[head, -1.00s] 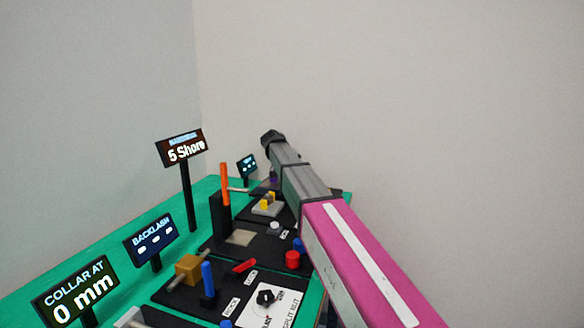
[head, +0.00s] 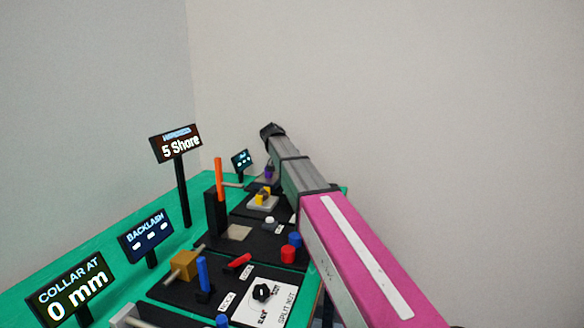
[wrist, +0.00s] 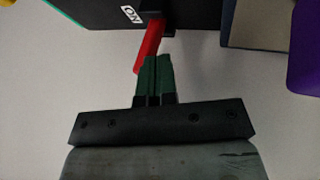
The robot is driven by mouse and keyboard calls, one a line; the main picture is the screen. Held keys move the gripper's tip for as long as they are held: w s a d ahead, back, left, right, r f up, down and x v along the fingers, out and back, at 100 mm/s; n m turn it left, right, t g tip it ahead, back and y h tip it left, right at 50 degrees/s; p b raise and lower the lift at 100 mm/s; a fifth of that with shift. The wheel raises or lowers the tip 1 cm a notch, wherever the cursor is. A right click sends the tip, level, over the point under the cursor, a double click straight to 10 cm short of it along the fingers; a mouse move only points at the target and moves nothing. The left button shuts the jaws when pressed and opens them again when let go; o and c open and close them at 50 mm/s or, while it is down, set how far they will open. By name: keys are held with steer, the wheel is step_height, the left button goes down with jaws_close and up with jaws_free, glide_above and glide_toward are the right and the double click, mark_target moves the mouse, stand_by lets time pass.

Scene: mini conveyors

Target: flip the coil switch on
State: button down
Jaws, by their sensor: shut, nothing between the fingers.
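In the wrist view a red switch lever (wrist: 152,42) sticks out from the edge of a dark panel (wrist: 85,14), beside a small white label (wrist: 131,15) that seems to read ON upside down. No coil name is legible on it. My gripper (wrist: 155,60) has its two green fingers together, with nothing between them. The fingertips are right at the lever's lower right side and overlap it in the picture; I cannot tell whether they touch. In the head view my arm hides the gripper and this lever.
A purple part (wrist: 305,50) and a grey-tan block (wrist: 258,24) are close on the right in the wrist view. In the head view the green bench (head: 110,252) carries signs, an orange upright lever (head: 219,180), blue and red knobs, and a brass block (head: 185,265).

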steer(key=d+y, duration=0.1)
steer(key=s+d+t+y, duration=0.1)
steer(key=y, duration=0.1)
steer(key=shift+d+r+m, duration=0.15)
steer(key=shift+d+m, duration=0.05)
steer(key=shift+m, duration=0.2)
steer(key=d+y, duration=0.1)
steer(key=d+t+y, duration=0.1)
steer(key=y, duration=0.1)
steer(key=shift+s+f+m+y, duration=0.2)
steer(key=shift+s+m+y, duration=0.1)
steer(key=shift+s+m, duration=0.1)
steer(key=shift+w+t, duration=0.1)
steer(key=shift+t, duration=0.2)
steer(key=shift+a, duration=0.1)
steer(key=shift+w+a+f, duration=0.25)
steer(key=shift+a+f, duration=0.1)
steer(key=shift+a, duration=0.25)
